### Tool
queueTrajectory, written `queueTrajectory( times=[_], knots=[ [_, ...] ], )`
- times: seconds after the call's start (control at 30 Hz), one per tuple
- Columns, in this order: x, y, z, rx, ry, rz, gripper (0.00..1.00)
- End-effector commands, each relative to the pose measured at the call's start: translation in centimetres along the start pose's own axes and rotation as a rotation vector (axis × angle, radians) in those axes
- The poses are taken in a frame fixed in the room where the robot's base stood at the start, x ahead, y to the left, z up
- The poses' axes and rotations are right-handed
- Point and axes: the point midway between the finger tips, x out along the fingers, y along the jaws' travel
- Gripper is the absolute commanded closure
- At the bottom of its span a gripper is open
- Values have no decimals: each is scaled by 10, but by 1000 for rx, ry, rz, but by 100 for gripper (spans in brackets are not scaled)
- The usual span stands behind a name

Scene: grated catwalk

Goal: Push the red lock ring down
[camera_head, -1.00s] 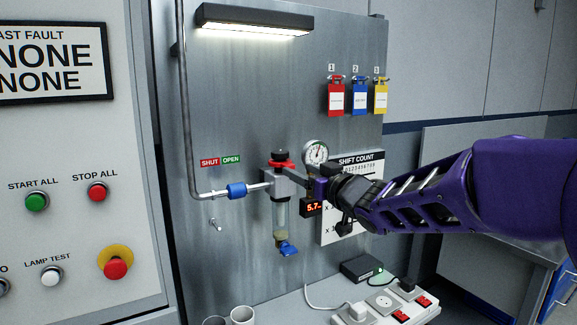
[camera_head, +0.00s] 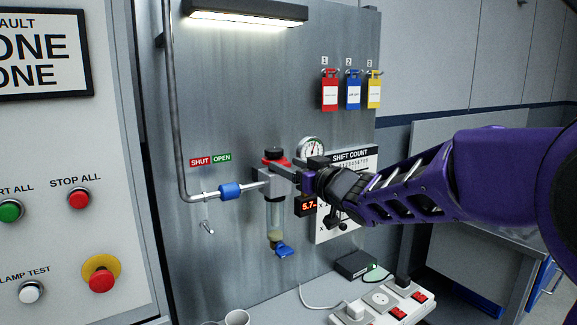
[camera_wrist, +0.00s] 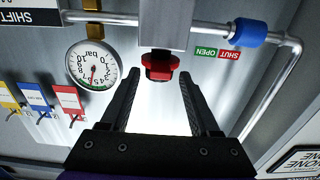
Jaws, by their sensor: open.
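In the wrist view, which is upside down, the ring (camera_wrist: 160,67) shows at the end of the grey regulator body (camera_wrist: 166,22). My gripper (camera_wrist: 161,80) is open, with one finger on each side of the ring's line and a gap to both. In the head view my gripper (camera_head: 298,180) is just right of the regulator, its fingers partly merged with the body. I cannot tell whether anything touches.
A pressure gauge (camera_head: 311,149) is close behind my gripper. A pipe with a blue collar (camera_head: 230,191) runs left from the regulator. A clear bowl (camera_head: 275,216) hangs below. A power strip (camera_head: 383,303) lies on the bench.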

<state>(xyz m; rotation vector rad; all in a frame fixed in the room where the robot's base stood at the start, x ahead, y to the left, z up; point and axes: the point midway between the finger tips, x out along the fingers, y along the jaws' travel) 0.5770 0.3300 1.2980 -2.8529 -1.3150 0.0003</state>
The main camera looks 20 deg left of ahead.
Motion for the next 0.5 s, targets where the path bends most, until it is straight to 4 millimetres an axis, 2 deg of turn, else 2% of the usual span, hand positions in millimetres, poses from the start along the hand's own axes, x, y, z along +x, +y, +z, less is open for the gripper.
queueTrajectory(
  times=[0.13,0.4,0.47,0.5],
  knots=[
    [0,0,0,0,0,0,39],
    [0,0,0,0,0,0,88],
    [0,0,0,0,0,0,99],
    [0,0,0,0,0,0,100]
  ],
)
